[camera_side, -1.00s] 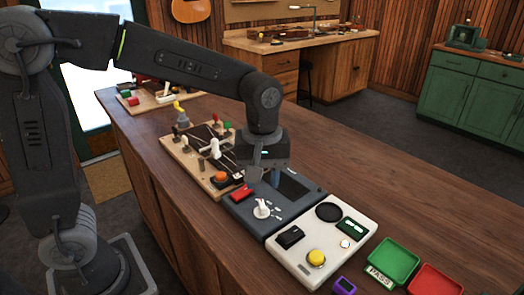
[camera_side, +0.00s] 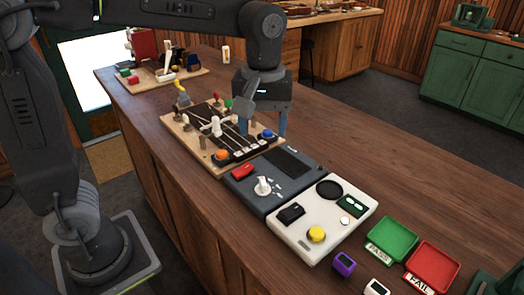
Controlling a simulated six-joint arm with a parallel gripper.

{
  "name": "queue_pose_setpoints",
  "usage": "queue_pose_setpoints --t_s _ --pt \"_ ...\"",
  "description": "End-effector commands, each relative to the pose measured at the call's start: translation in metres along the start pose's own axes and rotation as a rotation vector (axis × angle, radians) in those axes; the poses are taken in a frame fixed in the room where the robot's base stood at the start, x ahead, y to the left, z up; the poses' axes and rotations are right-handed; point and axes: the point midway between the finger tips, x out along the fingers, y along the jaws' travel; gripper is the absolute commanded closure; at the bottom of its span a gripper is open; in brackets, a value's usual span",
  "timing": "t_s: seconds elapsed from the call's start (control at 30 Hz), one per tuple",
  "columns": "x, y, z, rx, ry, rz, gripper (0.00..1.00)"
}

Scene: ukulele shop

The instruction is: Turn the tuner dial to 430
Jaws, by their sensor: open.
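The tuner is a dark grey box (camera_side: 262,203) on the wooden counter. It has a white dial (camera_side: 263,187) with small white marks beside it, a red switch (camera_side: 242,171) and a dark screen (camera_side: 288,161). The screen shows no number that I can read. My gripper (camera_side: 264,128) points down above the far right side of the wooden board, behind the tuner. Its fingers are apart, and it is clear of the dial. Nothing shows between the fingers.
A wooden board (camera_side: 185,135) with pegs and buttons adjoins the tuner. A white panel (camera_side: 328,219) with a yellow button stands in front. Green (camera_side: 392,238) and red (camera_side: 434,264) trays and a purple block (camera_side: 344,264) lie nearer.

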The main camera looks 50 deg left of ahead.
Motion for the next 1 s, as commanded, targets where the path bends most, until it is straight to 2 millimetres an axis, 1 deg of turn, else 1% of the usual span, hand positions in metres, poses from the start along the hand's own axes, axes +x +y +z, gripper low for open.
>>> queue_pose_setpoints --t_s 0.17,0.3,0.4,0.5,0.6,0.77,0.87,1.0 --pt "0.001 -0.002 -0.001 0.390 0.000 0.000 0.40" --pt "0.001 -0.003 -0.002 0.741 0.000 0.000 0.40" --pt "0.001 -0.003 -0.002 0.962 0.000 0.000 0.40" --pt "0.001 -0.004 -0.002 1.135 0.000 0.000 0.40" --pt "0.001 -0.004 -0.002 1.249 0.000 0.000 0.40" --pt "0.005 -0.004 -0.002 1.318 -0.001 -0.001 0.40" --pt "0.015 -0.004 -0.002 1.320 -0.005 -0.002 0.40" --pt "0.039 -0.005 -0.002 1.319 -0.007 -0.003 0.40"
